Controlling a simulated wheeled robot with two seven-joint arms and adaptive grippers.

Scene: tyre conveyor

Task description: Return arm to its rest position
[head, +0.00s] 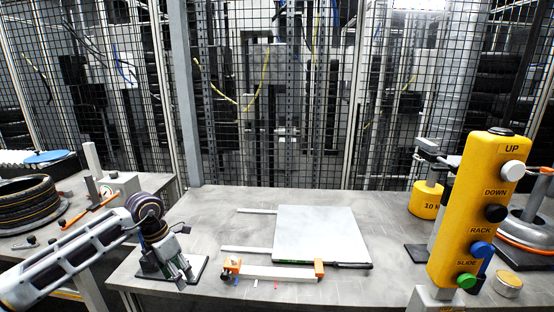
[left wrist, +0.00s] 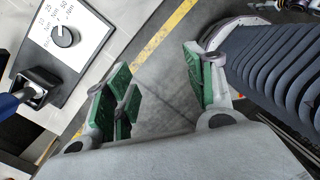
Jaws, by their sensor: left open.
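My left arm reaches in from the left in the head view, over the gap between the side table and the main table. My left gripper (head: 184,270) hangs at the main table's left end, in front of a small dark plate (head: 201,262). In the left wrist view the gripper (left wrist: 155,92) has its green-padded fingers spread wide, with nothing between them. Grey floor with a yellow line shows past the fingers. My right gripper does not show.
A grey panel (head: 318,234) lies on the main table, with an orange-ended bar (head: 270,272) before it. A yellow button post (head: 476,215) stands at the right, near a yellow weight (head: 425,200). Tyres (head: 27,203) lie on the left table. Wire fencing (head: 270,100) closes the back.

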